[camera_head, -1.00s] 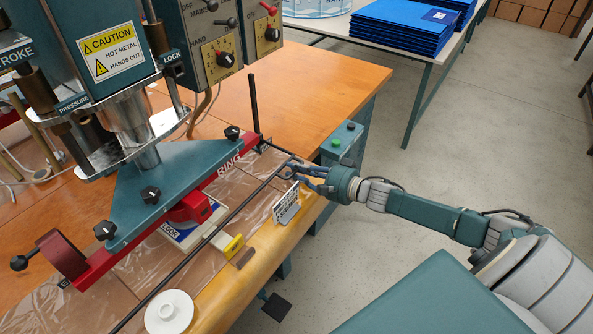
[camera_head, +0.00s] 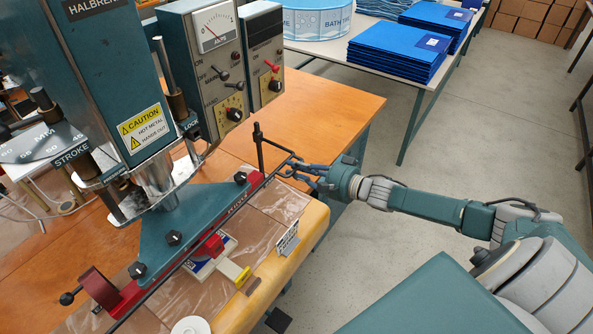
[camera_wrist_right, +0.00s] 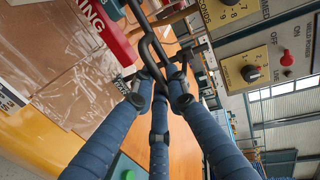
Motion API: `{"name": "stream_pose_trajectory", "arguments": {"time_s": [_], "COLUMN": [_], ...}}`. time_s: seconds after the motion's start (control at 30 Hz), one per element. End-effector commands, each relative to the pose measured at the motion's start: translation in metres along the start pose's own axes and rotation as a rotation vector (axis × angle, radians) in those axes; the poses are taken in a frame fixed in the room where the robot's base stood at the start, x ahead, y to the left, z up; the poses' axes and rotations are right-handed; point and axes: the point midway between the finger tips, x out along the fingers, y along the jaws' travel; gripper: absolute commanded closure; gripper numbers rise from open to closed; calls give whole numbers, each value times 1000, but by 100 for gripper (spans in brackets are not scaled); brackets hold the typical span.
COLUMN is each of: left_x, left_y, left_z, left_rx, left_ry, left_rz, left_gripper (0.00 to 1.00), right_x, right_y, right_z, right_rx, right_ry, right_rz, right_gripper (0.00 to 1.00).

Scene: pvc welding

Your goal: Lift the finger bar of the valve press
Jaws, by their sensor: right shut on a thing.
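The finger bar (camera_head: 282,167) is a long thin black rod with a looped handle end. In the head view it runs diagonally in front of the valve press (camera_head: 195,222), over the red rail with the partly covered RING label. In the wrist view its black loop (camera_wrist_right: 150,45) reaches in between my fingers. My right gripper (camera_head: 300,170) is shut on this handle end, past the rail's right end, beside the upright black post (camera_head: 258,145). The bar appears raised above the work surface. My left gripper is not in view.
A control box (camera_head: 215,75) stands behind. A table with blue stacks (camera_head: 395,50) is further back. The floor at right is clear.

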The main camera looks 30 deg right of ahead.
Motion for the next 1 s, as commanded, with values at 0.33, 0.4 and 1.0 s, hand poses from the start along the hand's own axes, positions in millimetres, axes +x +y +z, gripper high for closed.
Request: {"name": "stream_pose_trajectory", "arguments": {"time_s": [0.33,0.4,1.0], "left_x": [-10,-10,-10], "left_y": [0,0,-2], "left_z": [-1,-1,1], "left_rx": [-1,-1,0], "left_ry": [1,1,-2], "left_rz": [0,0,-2], "left_gripper": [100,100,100], "right_x": [-2,-2,-8], "right_y": [-14,-13,-10], "right_z": [-2,-2,-1], "right_rx": [-1,-1,0], "right_ry": [3,3,2], "right_rz": [-2,-2,3], "right_gripper": [100,100,68]}}
